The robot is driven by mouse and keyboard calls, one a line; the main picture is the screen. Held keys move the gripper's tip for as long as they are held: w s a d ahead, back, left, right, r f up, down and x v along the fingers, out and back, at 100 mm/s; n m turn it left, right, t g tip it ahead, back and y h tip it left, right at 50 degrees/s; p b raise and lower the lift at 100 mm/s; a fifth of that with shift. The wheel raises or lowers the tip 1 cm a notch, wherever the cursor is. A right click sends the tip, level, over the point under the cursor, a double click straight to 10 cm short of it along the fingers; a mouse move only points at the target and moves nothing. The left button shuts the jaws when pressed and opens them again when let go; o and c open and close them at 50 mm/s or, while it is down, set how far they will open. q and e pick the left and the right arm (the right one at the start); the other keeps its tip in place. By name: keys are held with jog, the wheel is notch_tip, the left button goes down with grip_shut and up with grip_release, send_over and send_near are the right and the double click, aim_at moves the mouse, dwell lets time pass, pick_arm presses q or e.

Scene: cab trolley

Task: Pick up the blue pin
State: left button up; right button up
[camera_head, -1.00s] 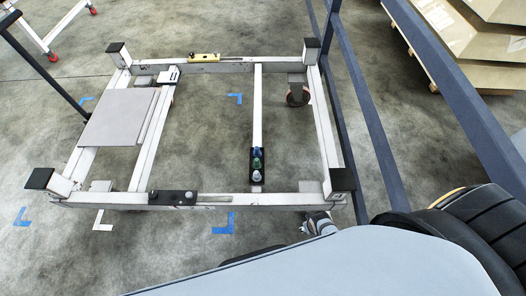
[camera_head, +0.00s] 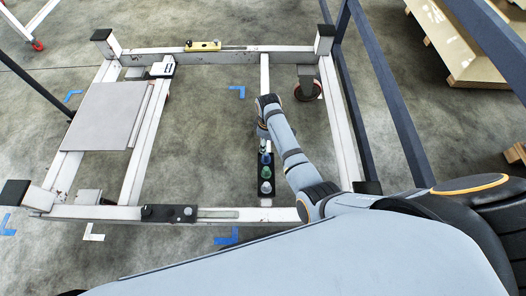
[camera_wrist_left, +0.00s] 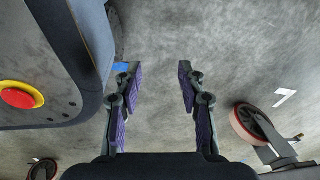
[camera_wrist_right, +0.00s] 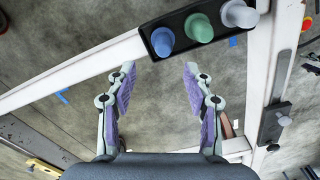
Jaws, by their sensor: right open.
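The blue pin (camera_wrist_right: 162,40) stands in a black holder (camera_wrist_right: 182,48) on the trolley's middle white bar. A green pin (camera_wrist_right: 198,28) and a pale grey pin (camera_wrist_right: 238,14) stand in a row beside it. My right gripper (camera_wrist_right: 157,68) is open and empty, its fingertips apart from the blue pin. The blue pin shows just beyond them, toward the left fingertip. In the head view the right gripper (camera_head: 262,132) hangs over the bar at the holder's far end, partly hidden by its wrist. My left gripper (camera_wrist_left: 157,70) is open and empty above the floor.
The white trolley frame (camera_head: 232,60) surrounds the bar, with open floor between its bars. A grey plate (camera_head: 102,115) lies at its left. A yellow tool (camera_head: 203,46) is on the far bar. Dark blue rails (camera_head: 390,100) stand close to the right.

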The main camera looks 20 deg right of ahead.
aim_at(266, 156)
jog(key=shift+s, duration=0.1)
jog(key=shift+s+f+b, duration=0.2)
jog(key=shift+f+b, duration=0.1)
jog(key=shift+f, duration=0.2)
notch_tip(266, 156, down, 4)
jog(key=shift+r+b, duration=0.1)
jog(key=shift+b, duration=0.5)
notch_tip(266, 156, down, 5)
jog(key=shift+a+r+b, duration=0.15)
jog(key=shift+r+b, duration=0.05)
jog(key=shift+b, duration=0.95)
jog(key=shift+w+f, duration=0.1)
jog(key=shift+f, duration=0.3)
pick_arm(q)
jog(key=w, duration=0.5)
jog(key=shift+w, duration=0.15)
pick_arm(e)
jog(key=shift+r, duration=0.1)
jog(key=shift+c, duration=0.2)
grip_shut()
